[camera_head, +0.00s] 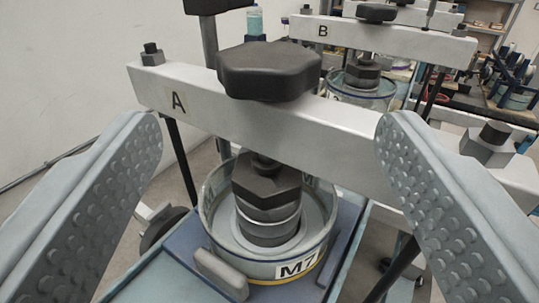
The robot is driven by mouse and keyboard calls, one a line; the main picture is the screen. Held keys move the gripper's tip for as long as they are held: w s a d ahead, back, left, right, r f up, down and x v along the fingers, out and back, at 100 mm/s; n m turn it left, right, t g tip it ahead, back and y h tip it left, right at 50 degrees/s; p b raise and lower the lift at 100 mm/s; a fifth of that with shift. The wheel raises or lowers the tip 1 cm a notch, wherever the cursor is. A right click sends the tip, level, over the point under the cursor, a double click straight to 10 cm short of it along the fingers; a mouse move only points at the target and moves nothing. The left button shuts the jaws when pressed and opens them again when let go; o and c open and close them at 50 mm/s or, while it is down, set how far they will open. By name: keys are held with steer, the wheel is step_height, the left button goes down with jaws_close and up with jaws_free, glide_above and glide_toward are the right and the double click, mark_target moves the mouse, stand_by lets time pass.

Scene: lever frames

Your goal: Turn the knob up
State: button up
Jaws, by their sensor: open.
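A dark, lobed knob (268,70) sits on top of a white crossbar (335,132) marked "A". My gripper (268,135) is open, with one studded finger at the left and one at the right of the picture. The knob lies between the fingers in the picture, farther off than they are, and neither finger touches it. Below the bar, a dark threaded nut (265,185) and stacked rings stand inside a round clear-walled container labelled "M7" (297,268).
A bolt (152,54) stands at the bar's left end and another bolt (489,143) at the right. A second similar frame marked "B" (390,42) stands behind. A pale wall (70,80) is at the left. Shelves and clutter fill the back right.

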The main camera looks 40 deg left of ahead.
steer(key=v, duration=0.8)
steer(key=m+t+h, duration=0.4)
steer(key=m+h, duration=0.5)
steer(key=h, duration=0.4)
glide_toward(289, 47)
steer(key=w, duration=0.6)
steer(key=w+f, duration=0.1)
steer(key=w, duration=0.3)
steer(key=shift+d, duration=0.35)
steer(key=shift+c, duration=0.3)
